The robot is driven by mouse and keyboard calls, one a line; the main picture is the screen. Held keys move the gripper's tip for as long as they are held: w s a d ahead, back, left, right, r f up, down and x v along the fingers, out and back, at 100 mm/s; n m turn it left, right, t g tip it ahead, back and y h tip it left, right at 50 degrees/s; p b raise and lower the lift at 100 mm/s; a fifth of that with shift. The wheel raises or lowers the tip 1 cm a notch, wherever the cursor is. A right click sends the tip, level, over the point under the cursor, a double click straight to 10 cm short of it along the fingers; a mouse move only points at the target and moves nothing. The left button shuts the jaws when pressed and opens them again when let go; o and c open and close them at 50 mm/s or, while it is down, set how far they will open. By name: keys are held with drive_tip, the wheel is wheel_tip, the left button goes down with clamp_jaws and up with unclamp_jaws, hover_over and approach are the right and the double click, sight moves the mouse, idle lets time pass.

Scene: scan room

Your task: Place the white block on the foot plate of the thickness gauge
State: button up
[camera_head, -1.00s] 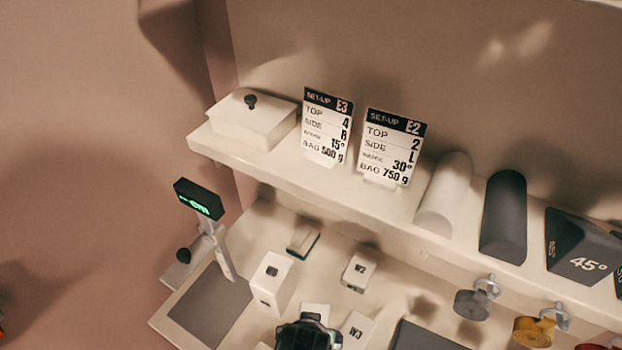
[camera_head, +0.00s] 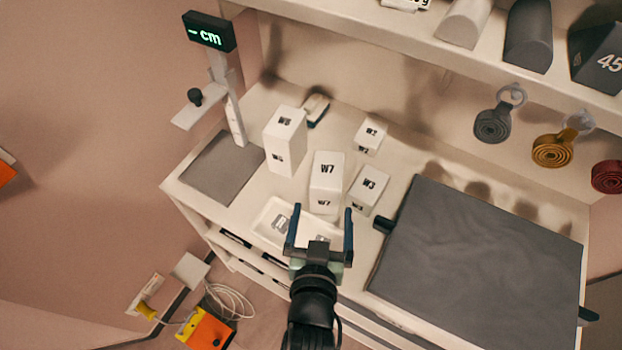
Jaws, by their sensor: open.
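Several white blocks stand on the counter. They are the tall W6 (camera_head: 285,140), W7 (camera_head: 326,182), W3 (camera_head: 368,190) and the small W2 (camera_head: 369,137). The thickness gauge (camera_head: 222,90) stands at the left, with a display reading "- cm" and a sliding arm with a black knob. Its grey foot plate (camera_head: 215,168) lies bare on the counter's left end. My gripper (camera_head: 319,228) is open and empty at the counter's front edge, nearer the camera than W7. Whether it touches anything is not clear.
A white tray (camera_head: 262,228) with labels lies left of my gripper. A large grey pad (camera_head: 480,260) covers the right side. A small dark-and-white item (camera_head: 316,110) lies behind W6. A shelf (camera_head: 400,45) with rolled straps (camera_head: 493,125) hanging below runs along the back.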

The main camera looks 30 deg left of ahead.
sight(328, 171)
drive_tip(key=x, duration=0.7)
drive_tip(key=shift+w+r, duration=0.1)
drive_tip(key=shift+w, duration=0.05)
drive_tip(key=shift+x, duration=3)
clamp_jaws()
